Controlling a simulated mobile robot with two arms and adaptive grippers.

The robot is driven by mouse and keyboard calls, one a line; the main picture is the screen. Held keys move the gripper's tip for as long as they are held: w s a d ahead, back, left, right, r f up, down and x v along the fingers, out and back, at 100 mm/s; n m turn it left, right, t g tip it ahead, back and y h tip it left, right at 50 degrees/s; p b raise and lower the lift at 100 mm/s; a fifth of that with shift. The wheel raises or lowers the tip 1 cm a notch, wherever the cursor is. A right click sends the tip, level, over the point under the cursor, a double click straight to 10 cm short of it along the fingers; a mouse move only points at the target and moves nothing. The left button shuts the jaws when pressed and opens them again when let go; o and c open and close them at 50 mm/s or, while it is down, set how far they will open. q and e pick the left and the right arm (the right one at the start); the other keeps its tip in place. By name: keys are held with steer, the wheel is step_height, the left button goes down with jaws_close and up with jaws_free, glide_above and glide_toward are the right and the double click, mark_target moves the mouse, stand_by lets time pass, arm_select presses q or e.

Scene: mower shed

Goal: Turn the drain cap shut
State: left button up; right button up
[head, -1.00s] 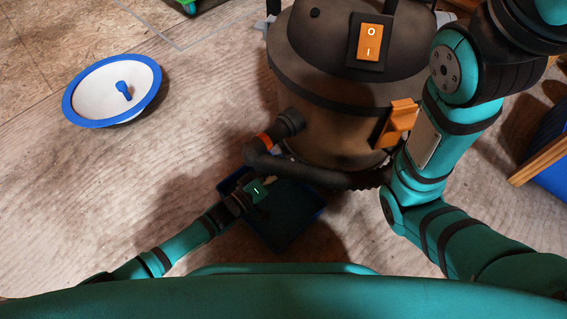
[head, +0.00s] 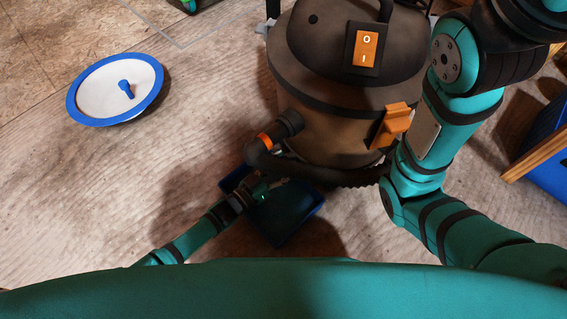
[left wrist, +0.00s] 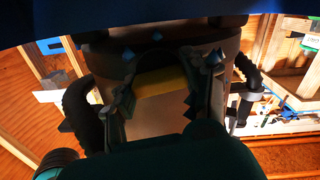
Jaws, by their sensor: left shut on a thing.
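The shop vacuum (head: 345,125) stands upright, with a dark hose across its front. My left gripper (head: 264,188) reaches in low at its front, just under the hose, above a blue tray (head: 290,233). In the left wrist view, the two fingers of my left gripper (left wrist: 166,92) stand on either side of a yellow piece, seemingly the drain cap (left wrist: 166,82), and are shut on it against the barrel. How far the cap is turned cannot be told. In the head view the cap is hidden by hose and gripper. My right gripper is out of view.
A white, blue-rimmed dish-like thing with a blue knob (head: 116,90) lies on the floor at left. The vacuum carries an orange switch (head: 366,48) and an orange latch (head: 391,124). A blue and wooden item (head: 545,150) stands at right. The left floor is mostly clear.

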arm_select(q)
steer(key=shift+m, duration=1.1)
steer(key=shift+f, duration=0.1)
steer(key=o, duration=1.2)
step_height(320, 180, up, 10)
steer(key=shift+r, duration=0.1)
